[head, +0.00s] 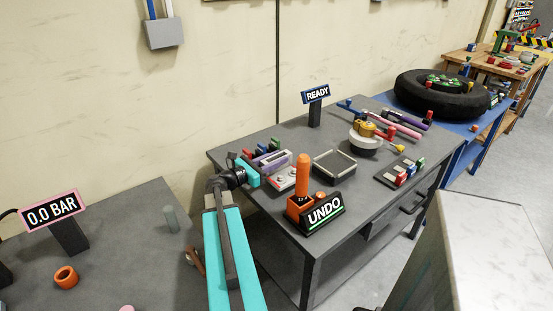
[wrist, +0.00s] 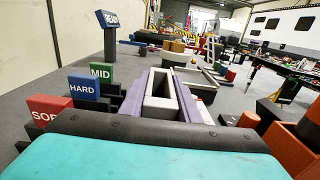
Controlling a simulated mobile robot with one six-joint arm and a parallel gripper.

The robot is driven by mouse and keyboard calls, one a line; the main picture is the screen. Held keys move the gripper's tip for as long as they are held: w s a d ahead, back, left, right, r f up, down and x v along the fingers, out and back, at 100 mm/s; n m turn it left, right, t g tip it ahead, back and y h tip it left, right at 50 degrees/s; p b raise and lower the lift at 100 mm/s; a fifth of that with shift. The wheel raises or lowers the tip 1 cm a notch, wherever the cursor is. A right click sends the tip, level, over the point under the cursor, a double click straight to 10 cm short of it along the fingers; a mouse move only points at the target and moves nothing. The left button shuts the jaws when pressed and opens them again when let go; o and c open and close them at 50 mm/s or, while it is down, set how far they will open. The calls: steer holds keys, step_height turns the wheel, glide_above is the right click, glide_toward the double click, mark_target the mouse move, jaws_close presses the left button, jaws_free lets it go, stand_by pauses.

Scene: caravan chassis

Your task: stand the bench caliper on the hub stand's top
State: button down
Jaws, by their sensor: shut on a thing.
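My turquoise gripper (head: 268,160) is over the left part of the middle grey bench (head: 365,190). Its purple fingers are shut on a grey hollow block with a long slot, seemingly the bench caliper (wrist: 160,114). The wrist view shows a finger along each side of it. I cannot tell whether its underside touches the bench. A round white and dark piece with brass-coloured blocks on top, likely the hub stand (head: 362,145), is on the bench farther right. Its brass blocks also show ahead in the wrist view.
An orange lever (head: 303,178) with an UNDO sign (head: 325,211) stands at the front. A shallow tray (head: 334,166) lies between gripper and round piece. Labelled blocks, including a blue HARD block (wrist: 83,88), are left of the gripper. A READY sign (head: 316,95) stands behind.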

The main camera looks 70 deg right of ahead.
steer(key=shift+f, duration=1.65)
steer(key=shift+f, duration=0.1)
steer(key=c, duration=1.8)
jaws_free()
steer(key=shift+f, duration=0.2)
steer(key=o, duration=0.5)
steer(key=shift+c, duration=0.2)
steer(key=shift+r, duration=0.1)
steer(key=shift+r, duration=0.1)
steer(key=shift+p+v, duration=0.4)
steer(key=shift+v, duration=3.4)
steer(key=shift+s+d, duration=0.15)
